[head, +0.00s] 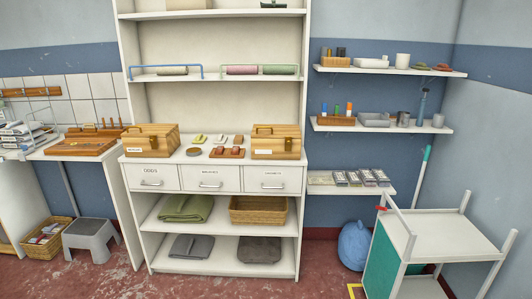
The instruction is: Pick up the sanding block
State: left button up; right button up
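I cannot make out the sanding block for certain. Several small items lie on the middle counter (197,159) between two wooden boxes: a yellow-green item (200,139), a pale item (220,139), a small brownish item (238,140), a round brown piece (193,152) and reddish-brown pieces (228,152). They are too small to tell which, if any, is the sanding block. Neither of my grippers is in view.
The left wooden box (151,140) and right wooden box (276,142) flank the small items. Labelled drawers (210,180) are shut below. A white cart (440,235) stands at the right, with a blue bag (354,246) beside it. A grey step stool (91,239) stands at the left.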

aim_at(238, 140)
jog(key=i, duration=1.65)
